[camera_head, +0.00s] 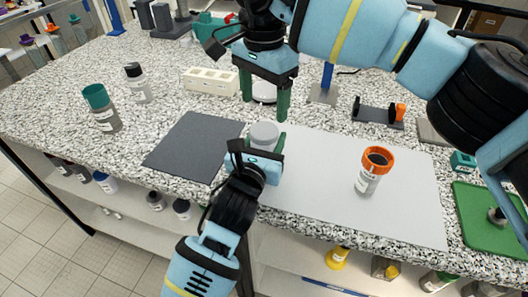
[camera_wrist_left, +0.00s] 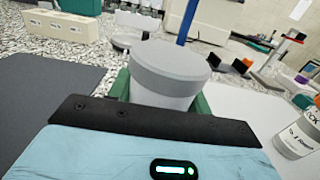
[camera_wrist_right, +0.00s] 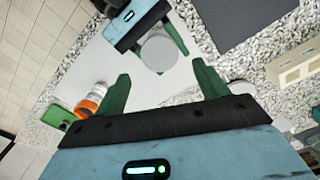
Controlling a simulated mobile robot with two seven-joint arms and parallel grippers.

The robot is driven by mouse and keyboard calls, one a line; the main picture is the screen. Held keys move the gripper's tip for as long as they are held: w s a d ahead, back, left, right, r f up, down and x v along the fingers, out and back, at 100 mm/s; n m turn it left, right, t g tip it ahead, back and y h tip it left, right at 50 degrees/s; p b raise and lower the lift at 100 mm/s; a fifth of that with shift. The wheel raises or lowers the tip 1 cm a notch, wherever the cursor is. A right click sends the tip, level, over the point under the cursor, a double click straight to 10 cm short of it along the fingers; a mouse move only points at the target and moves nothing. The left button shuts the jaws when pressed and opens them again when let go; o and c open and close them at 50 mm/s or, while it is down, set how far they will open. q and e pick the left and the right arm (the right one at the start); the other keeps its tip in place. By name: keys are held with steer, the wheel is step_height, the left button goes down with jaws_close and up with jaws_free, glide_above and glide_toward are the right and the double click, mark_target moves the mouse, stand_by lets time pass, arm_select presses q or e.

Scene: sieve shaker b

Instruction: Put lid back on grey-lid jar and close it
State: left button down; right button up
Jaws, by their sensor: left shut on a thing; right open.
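The grey-lid jar (camera_head: 264,134) is in my left gripper (camera_head: 266,150), at the border between the dark mat and the pale mat. In the left wrist view the jar's light body (camera_wrist_left: 163,92) shows between the green fingers, with the grey lid (camera_wrist_left: 170,60) on top, looking level. I cannot tell whether it is screwed tight. My right gripper (camera_head: 264,108) is open above and behind the jar, its fingers pointing down. In the right wrist view its fingers (camera_wrist_right: 162,88) are apart and empty, and the round lid (camera_wrist_right: 160,52) lies beyond them.
An orange-rimmed jar (camera_head: 374,170) stands on the pale mat (camera_head: 320,200) at right. A white-topped container (camera_head: 264,91) stands behind my right fingers. A white rack (camera_head: 210,81), a teal-capped bottle (camera_head: 101,108) and a black-capped bottle (camera_head: 138,83) stand left. The dark mat (camera_head: 190,147) is clear.

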mark_target(264, 130)
steer(key=shift+r+n, duration=0.45)
steer(key=shift+n, duration=0.05)
steer(key=shift+f, duration=0.1)
steer(key=shift+f, duration=3.95)
steer(key=shift+c, duration=0.4)
steer(key=c, duration=0.9)
steer(key=shift+m, duration=1.7)
